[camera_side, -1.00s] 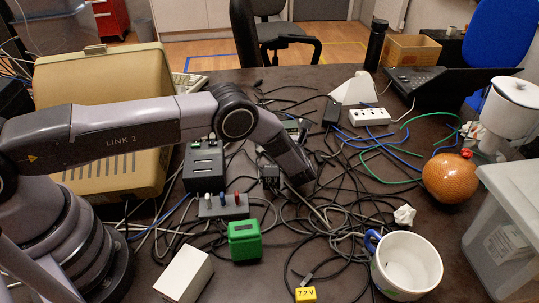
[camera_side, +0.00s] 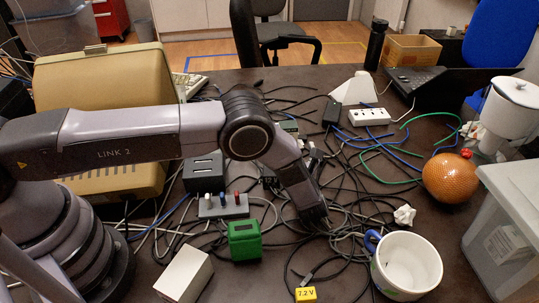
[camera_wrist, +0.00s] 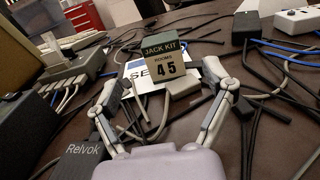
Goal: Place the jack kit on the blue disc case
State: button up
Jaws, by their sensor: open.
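My gripper (camera_wrist: 160,80) is open, one finger on each side, with nothing clearly held. A flat white and blue item (camera_wrist: 145,73) lettered "SE" is partly hidden behind the jack kit; I cannot tell whether it is the blue disc case. In the side view my gripper (camera_side: 316,218) points down low over the cables.
Loose cables cover the middle of the table. A green box (camera_side: 244,241), a switch block (camera_side: 223,206) and a white box (camera_side: 184,274) stand left of my gripper. A white mug (camera_side: 406,265) and an orange ball (camera_side: 450,178) stand to its right.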

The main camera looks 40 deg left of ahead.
jog(key=shift+s+d, duration=0.3)
jog(key=shift+s, duration=0.05)
jog(key=shift+a+r, duration=0.1)
jog(key=shift+r, duration=0.35)
jog(key=s+a+r+n+g, duration=0.1)
jog(key=a+r+n+g, duration=0.3)
jog(key=r, duration=0.4)
jog(key=a+r+n+g, duration=0.3)
jog(key=a+r+n, duration=0.15)
jog(key=r, duration=0.35)
jog(key=s+a+r+n+g+h, duration=0.35)
jog(key=s+a+r+n, duration=0.3)
jog(key=s+r, duration=0.4)
jog(key=s+a+r+n+h, duration=0.2)
jog(key=s+r+n+h, duration=0.15)
jog(key=s, duration=0.35)
jog(key=s+a+r+n+h, duration=0.2)
jog(key=s+r+n, duration=0.1)
jog(key=s+r, duration=0.3)
jog(key=s+d+n+t+h, duration=0.3)
jog(key=s+n, duration=0.2)
jog(key=s, duration=0.8)
jog(key=shift+s+f+h, duration=0.15)
jog(key=shift+f+h, duration=0.15)
jog(key=shift+h, duration=0.1)
